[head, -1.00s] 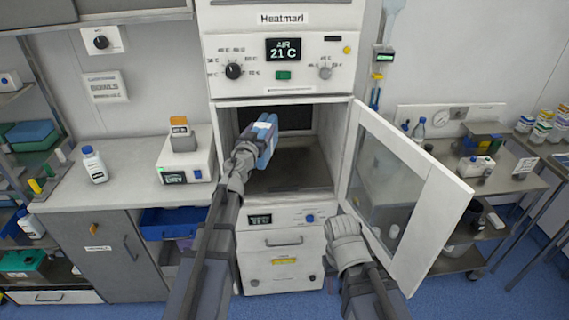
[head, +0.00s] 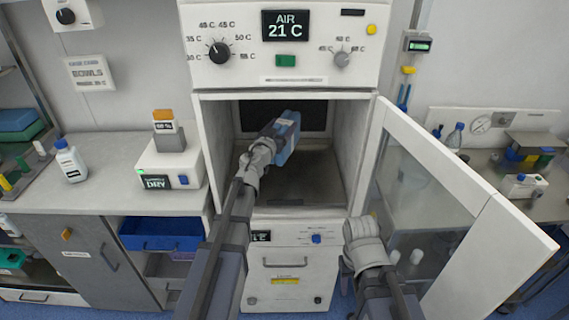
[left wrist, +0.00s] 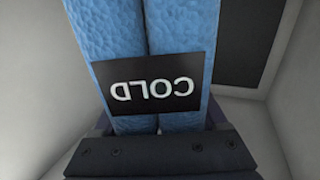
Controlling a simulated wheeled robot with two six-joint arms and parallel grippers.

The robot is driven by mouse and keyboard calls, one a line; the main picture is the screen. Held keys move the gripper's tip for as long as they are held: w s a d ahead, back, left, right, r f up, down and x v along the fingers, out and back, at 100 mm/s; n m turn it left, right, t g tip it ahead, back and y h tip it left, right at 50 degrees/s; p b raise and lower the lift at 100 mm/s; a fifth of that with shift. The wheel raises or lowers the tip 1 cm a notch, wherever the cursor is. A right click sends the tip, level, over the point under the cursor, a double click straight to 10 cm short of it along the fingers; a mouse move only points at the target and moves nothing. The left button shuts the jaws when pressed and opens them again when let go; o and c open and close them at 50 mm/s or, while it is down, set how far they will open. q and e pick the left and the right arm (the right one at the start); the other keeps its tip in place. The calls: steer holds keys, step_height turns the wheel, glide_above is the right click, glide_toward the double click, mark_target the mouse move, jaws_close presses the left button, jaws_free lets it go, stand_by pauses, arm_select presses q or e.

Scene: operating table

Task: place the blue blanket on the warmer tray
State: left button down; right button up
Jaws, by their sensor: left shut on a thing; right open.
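The blue blanket (head: 287,138) is a folded bundle held in my left gripper (head: 268,140), at the mouth of the open warmer cabinet.
The glass door (head: 425,185) stands open to the right, near my right arm. The control panel (head: 285,45) reads AIR 21 C above the opening. A white box marked DRY (head: 170,165) and a bottle (head: 71,162) stand on the left counter. An open blue drawer (head: 160,235) sits below.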

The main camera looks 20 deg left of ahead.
arm_select(q)
step_height(320, 180, down, 10)
steer(key=b, duration=0.9)
steer(key=shift+r, duration=0.2)
steer(key=shift+f, duration=0.1)
steer(key=shift+c, duration=1.9)
jaws_free()
steer(key=shift+f, duration=0.1)
steer(key=o, duration=0.4)
